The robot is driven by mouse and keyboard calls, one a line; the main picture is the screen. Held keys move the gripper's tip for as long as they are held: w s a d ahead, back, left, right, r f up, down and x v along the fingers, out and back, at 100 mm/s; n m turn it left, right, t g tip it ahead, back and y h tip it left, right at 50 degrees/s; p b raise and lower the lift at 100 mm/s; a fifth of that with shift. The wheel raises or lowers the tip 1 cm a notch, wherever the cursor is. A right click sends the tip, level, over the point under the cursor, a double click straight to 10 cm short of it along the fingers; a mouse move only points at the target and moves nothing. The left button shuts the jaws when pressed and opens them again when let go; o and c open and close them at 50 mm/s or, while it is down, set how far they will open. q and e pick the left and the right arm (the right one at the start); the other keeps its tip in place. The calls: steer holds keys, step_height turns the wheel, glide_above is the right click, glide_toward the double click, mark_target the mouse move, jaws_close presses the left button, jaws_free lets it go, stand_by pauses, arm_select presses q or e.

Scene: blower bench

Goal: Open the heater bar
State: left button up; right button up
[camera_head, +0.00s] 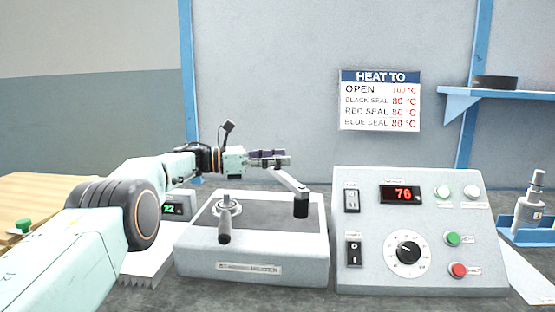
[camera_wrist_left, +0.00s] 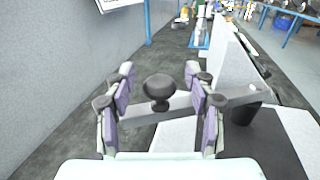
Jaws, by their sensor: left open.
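The heater (camera_head: 250,262) is a pale grey box with a dark top on the bench. A flat grey metal bar (camera_head: 290,179), seemingly the heater bar, slants up and left from a black cylindrical post (camera_head: 301,208) at the box's right end. My left gripper (camera_head: 284,159) is at the bar's raised far end, above the back of the box. In the left wrist view the open fingers (camera_wrist_left: 159,78) stand on either side of a round black knob (camera_wrist_left: 159,88) on the bar (camera_wrist_left: 182,106). I cannot tell whether they touch it. My right gripper is not in view.
A control panel (camera_head: 420,275) stands right of the heater, its red display reading 76. A black-handled clamp (camera_head: 225,225) sits on the heater's left top. A wall sign (camera_head: 380,100) lists heating temperatures. A blue shelf (camera_head: 500,94) and a blue tray (camera_head: 520,228) are at right.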

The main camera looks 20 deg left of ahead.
arm_select(q)
steer(key=v, duration=1.2)
